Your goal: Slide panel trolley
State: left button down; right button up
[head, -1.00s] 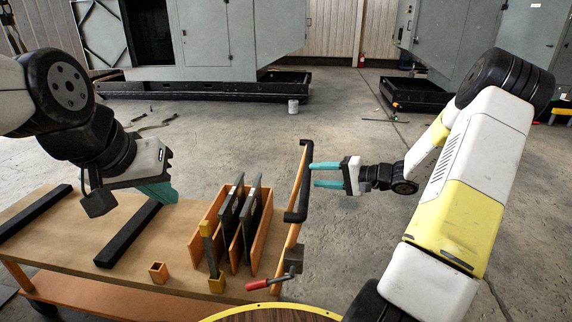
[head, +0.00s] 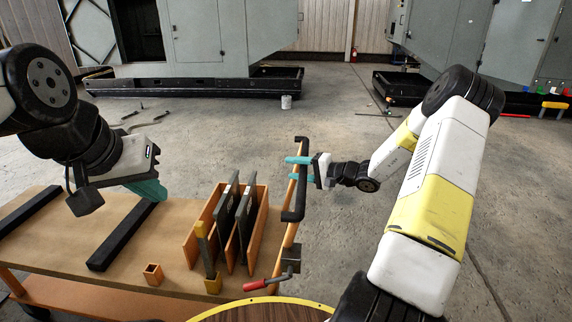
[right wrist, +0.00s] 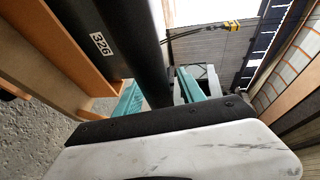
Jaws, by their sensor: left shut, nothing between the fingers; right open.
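The panel trolley (head: 150,240) has a wooden top on an orange frame. A slotted wooden rack (head: 262,215) near its right end holds upright dark panels (head: 243,220). An orange push bar with a black grip (head: 299,200) stands at the right end. My right gripper (head: 289,168) is open at the upper part of this grip. In the right wrist view, the grip (right wrist: 152,70) runs between the two teal fingers, which are apart. My left gripper (head: 155,192) is shut and empty above the trolley's left part.
Black bars (head: 125,235) and a small orange box (head: 153,273) are on the trolley top. A red-handled lever (head: 265,283) is by the bar's near end. Grey cabinets (head: 210,45) stand behind. The concrete floor to the right is mostly clear.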

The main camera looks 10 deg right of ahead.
grip_shut()
dwell(1.4)
